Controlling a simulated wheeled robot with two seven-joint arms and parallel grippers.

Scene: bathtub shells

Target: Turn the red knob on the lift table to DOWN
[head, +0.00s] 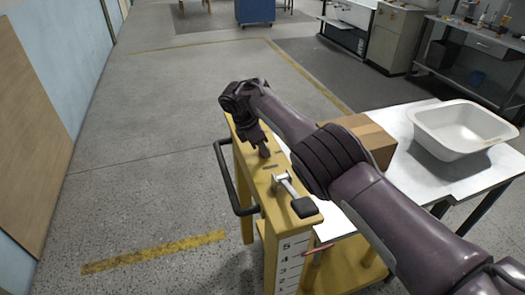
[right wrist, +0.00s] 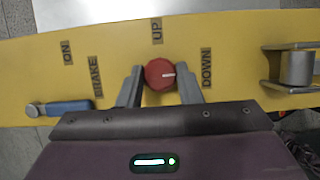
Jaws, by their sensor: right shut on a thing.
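The red knob (right wrist: 160,74) is on the yellow top of the lift table (head: 245,165), between the fingers of my right gripper (right wrist: 160,70). The knob's white mark points right, toward the DOWN label (right wrist: 206,68). The UP label (right wrist: 157,30) is above the knob in the right wrist view. My right gripper is shut on the knob, one finger on each side. In the head view my right gripper (head: 263,150) reaches down onto the yellow top and mostly hides the knob. My left gripper is not in view.
A blue lever (right wrist: 70,107) lies left of the gripper, near the BRAKE label (right wrist: 95,76) and ON label (right wrist: 67,52). A metal lever with a black pad (head: 304,207) is on the near end. A cardboard box (head: 370,138) and white basin (head: 462,128) stand at right.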

